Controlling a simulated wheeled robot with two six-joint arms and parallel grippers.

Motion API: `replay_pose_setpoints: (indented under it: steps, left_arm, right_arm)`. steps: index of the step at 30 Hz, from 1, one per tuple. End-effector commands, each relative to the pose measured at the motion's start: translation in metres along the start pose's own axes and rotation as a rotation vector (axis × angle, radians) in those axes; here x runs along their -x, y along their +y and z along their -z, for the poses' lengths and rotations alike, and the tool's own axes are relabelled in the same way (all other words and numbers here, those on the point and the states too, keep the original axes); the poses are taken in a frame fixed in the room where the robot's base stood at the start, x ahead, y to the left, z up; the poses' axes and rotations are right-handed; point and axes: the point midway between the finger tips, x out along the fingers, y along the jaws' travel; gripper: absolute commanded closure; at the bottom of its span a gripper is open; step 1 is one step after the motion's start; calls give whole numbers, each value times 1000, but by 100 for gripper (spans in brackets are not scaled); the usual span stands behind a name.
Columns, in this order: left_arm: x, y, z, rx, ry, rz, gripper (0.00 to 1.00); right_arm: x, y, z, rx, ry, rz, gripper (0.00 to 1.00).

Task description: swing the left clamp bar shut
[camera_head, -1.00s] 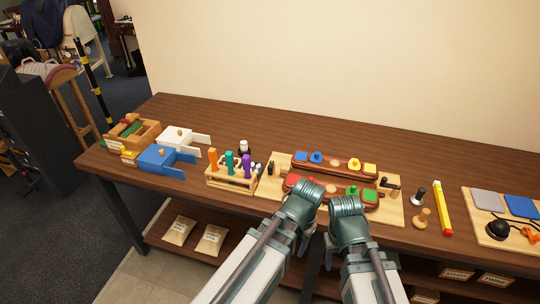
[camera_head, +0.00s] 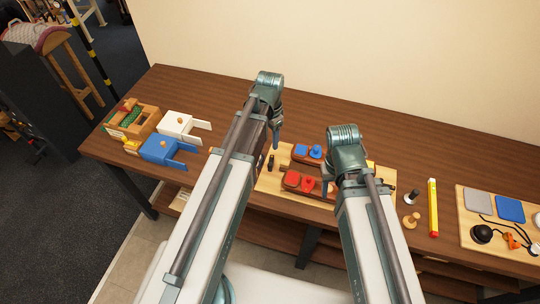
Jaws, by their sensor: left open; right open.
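The wooden board (camera_head: 275,185) lies on the table. At its left end stands a small black upright piece (camera_head: 270,162), which looks like part of the left clamp; I cannot make out its bar or how far it is swung. On the board are red pieces (camera_head: 300,183) and blue pieces (camera_head: 308,152) on reddish-brown bars. My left gripper (camera_head: 277,146) points down just above and beside the black piece, open, apparently holding nothing. My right gripper (camera_head: 327,192) is over the middle of the board near the red pieces, open. My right arm hides much of the board's right part.
A white box (camera_head: 175,125) and a blue box (camera_head: 158,150) stand at left beside a wooden crate (camera_head: 132,122). The table behind is clear.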

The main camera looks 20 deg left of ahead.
Motion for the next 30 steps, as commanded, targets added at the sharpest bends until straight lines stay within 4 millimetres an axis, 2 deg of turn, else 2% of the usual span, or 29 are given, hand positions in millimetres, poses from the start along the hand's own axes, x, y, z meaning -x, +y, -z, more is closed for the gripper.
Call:
replay_pose_setpoints:
  steps: [5, 11, 30]
  left_arm:
    - [-8, 0, 0, 1, 0, 0, 44]
    - [-26, 0, 0, 1, 0, 0, 44]
    - [-116, 0, 0, 1, 0, 0, 44]
  right_arm:
    - [-8, -1, 0, 1, 0, 0, 50]
    - [-26, -2, 2, 4, 0, -1, 50]
    - [-115, -10, 7, 14, 0, -3, 50]
